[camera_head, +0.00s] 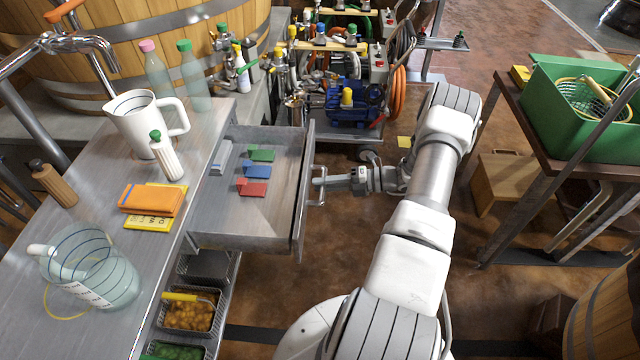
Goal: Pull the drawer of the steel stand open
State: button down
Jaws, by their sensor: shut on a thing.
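The steel stand (110,230) runs along the left, and its drawer (228,236) is pulled well out toward the right. Inside the drawer lie green, blue and red small pieces and a grey piece near its back left. The drawer's bar handle (320,200) is on the outside of its front panel. My gripper (322,183) reaches in from the right and is shut on the handle. The fingertips are small in this view and partly merge with the handle.
On the stand's top are a white jug (135,122), bottles, orange cloths (150,199) and a clear jug (95,272). Baskets (190,312) sit below the drawer. A cart with hoses (345,70) stands behind. A table with a green crate (575,130) is at right.

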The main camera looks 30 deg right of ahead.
jog(key=c, duration=0.8)
grip_release()
jog(key=shift+o, duration=0.2)
jog(key=p+v, duration=0.1)
jog(key=v, duration=1.6)
jog(key=shift+d+p, duration=0.2)
jog(key=shift+p, duration=0.2)
jog(key=shift+s, duration=0.1)
